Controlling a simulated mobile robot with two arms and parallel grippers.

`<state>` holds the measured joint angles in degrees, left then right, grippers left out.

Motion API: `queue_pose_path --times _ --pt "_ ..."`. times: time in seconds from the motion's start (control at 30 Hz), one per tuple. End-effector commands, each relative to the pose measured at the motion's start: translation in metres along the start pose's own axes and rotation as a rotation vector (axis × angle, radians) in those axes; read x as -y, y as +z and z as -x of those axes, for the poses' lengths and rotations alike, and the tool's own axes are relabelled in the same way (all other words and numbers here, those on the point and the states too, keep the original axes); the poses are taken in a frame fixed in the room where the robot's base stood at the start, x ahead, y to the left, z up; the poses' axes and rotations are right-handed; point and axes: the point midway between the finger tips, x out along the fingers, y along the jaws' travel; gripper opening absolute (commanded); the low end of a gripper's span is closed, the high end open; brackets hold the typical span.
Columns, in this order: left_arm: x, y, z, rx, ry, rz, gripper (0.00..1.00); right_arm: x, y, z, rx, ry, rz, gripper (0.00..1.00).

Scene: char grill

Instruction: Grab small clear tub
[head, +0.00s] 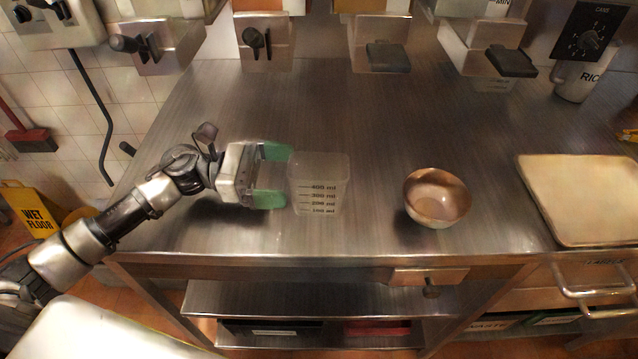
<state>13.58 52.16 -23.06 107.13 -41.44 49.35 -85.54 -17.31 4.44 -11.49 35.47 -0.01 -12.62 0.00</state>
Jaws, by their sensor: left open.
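The small clear tub (319,184) stands upright on the steel table. It is see-through, with dark measuring marks on its front side. My left gripper (277,177) comes in from the left with its green fingertips spread open. The fingertips are at the tub's left side, one toward its back and one toward its front. I cannot tell whether they touch it. Nothing shows held between the fingers. My right gripper is out of view.
A copper-coloured bowl (437,198) stands to the right of the tub on the steel table (370,120). A pale tray (585,198) lies farther right. Dispensers with dark handles (254,40) hang over the back edge. The table between tub and bowl is clear.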

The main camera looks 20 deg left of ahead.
Motion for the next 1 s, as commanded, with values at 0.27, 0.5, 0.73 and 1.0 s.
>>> queue_pose_path --times 0.27,0.5,0.73,1.0 --pt "0.007 0.009 -0.038 0.004 -0.001 0.0 0.99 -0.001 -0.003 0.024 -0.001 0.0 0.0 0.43" --pt "0.007 0.004 -0.051 0.0 0.001 0.001 0.99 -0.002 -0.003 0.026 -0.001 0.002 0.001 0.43" --pt "0.007 0.004 -0.051 0.0 0.001 0.001 0.85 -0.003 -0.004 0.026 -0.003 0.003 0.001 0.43" --pt "0.007 0.004 -0.051 0.001 0.0 0.001 0.44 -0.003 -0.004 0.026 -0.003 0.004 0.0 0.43"
